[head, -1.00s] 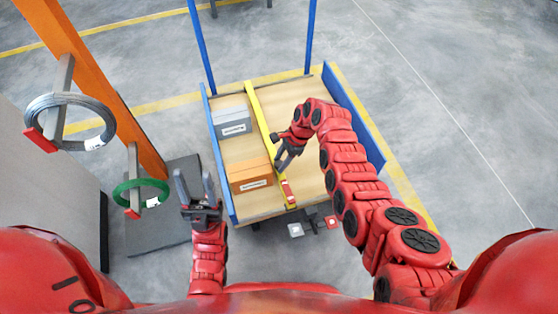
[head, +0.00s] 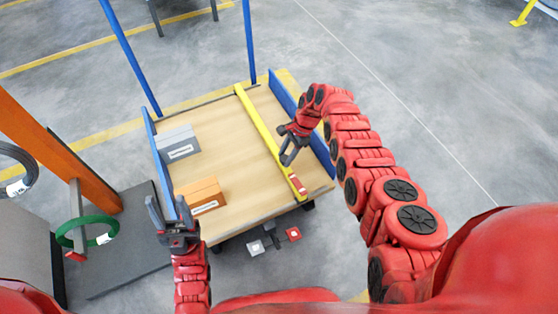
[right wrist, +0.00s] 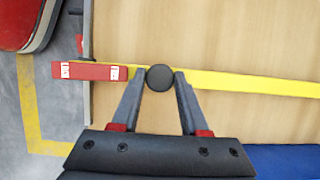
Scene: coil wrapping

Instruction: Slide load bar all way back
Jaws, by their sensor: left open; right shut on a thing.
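The yellow load bar (head: 262,135) lies across the wooden bed of a cart (head: 225,150), with a red end piece (head: 298,184) at its near end. It now sits close to the cart's right blue side wall. My right gripper (head: 287,158) is at the bar. In the right wrist view its fingers (right wrist: 160,82) are shut on the bar's round black knob (right wrist: 160,77), beside the red end (right wrist: 90,71). My left gripper (head: 170,215) is open and empty at the cart's near left corner.
A grey box (head: 178,143) and an orange box (head: 201,194) stand on the left of the bed, well apart from the bar. Blue posts rise at the cart's far end. A green coil (head: 72,240) and a grey coil (head: 18,185) hang from the orange rack at left.

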